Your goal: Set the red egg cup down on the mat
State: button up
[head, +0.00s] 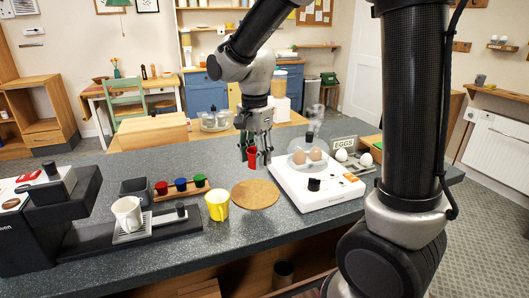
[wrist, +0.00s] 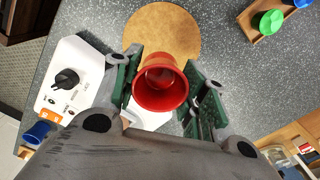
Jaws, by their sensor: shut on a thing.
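My gripper (head: 257,152) is shut on the red egg cup (head: 252,158), with a finger on each side of it. In the wrist view the red egg cup (wrist: 160,88) sits between the two green-padded fingers, and I look into its open mouth. The round cork mat (head: 255,195) lies flat and bare on the grey counter. In the head view the cup is held above the counter, behind the mat's far edge. In the wrist view the cup covers part of the mat's (wrist: 160,30) near edge.
A white egg cooker (head: 318,188) with brown eggs stands close right of the mat. A yellow mug (head: 217,205) is just left of it.

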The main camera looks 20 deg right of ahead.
aim_at(255, 192)
jog(key=shift+a+f, duration=0.2)
jog(key=shift+f, duration=3.75)
jog(key=shift+f, duration=0.5)
jog(key=o, duration=1.1)
jog(key=o, duration=0.5)
jog(key=shift+r, duration=4)
